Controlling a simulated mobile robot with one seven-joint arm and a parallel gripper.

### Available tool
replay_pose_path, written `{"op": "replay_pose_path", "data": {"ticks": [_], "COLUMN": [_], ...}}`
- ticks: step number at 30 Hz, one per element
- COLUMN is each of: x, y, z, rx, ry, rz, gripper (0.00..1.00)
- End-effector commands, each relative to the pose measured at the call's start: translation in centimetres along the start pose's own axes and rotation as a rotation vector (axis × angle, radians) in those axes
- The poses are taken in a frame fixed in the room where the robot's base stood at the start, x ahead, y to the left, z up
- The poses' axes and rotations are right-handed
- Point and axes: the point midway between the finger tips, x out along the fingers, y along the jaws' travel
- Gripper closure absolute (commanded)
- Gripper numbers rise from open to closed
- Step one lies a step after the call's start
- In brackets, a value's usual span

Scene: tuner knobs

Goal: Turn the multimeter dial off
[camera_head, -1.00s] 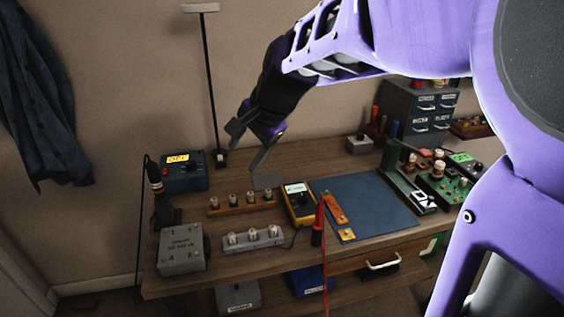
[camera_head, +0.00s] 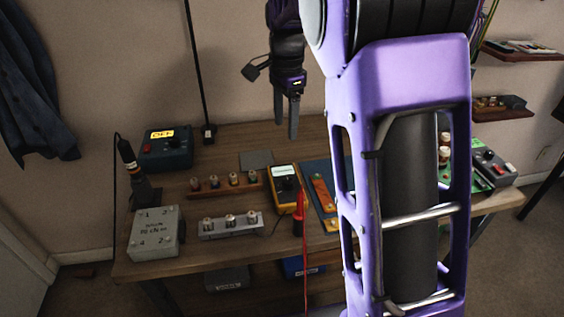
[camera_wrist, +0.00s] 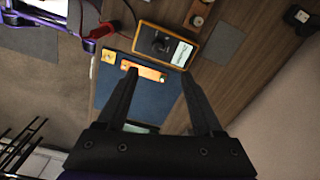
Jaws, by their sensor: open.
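The yellow multimeter (camera_head: 283,200) lies on the wooden bench, left of the blue mat. It has a light display at its top and a dark round dial (camera_head: 287,184) below it. In the wrist view the multimeter (camera_wrist: 188,63) is beyond the fingertips, with its dial (camera_wrist: 160,44) facing the camera. The dial's pointer direction is too small to tell. My gripper (camera_head: 286,135) points downward above the back of the bench, apart from the multimeter. It is open and empty, and its two fingers (camera_wrist: 158,74) spread apart in the wrist view.
A red probe (camera_head: 299,205) stands close at the multimeter's right front, with a red lead. A rack of knobs (camera_head: 225,187) is to its left. A blue mat (camera_wrist: 112,92) with an orange strip (camera_wrist: 143,70) lies beside it. A teal box (camera_head: 165,152) reads OFF.

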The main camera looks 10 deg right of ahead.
Motion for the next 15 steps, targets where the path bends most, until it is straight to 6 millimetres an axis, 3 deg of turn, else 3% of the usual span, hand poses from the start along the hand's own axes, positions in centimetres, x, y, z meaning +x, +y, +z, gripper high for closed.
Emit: {"op": "replay_pose_path", "data": {"ticks": [8, 15], "x": [1.4, 6.0], "y": [0.3, 0.5], "z": [-1.0, -0.9], "rx": [0.033, 0.032], "ry": [-0.008, -0.009], "rz": [0.027, 0.029], "gripper": [0.32, 0.32]}}
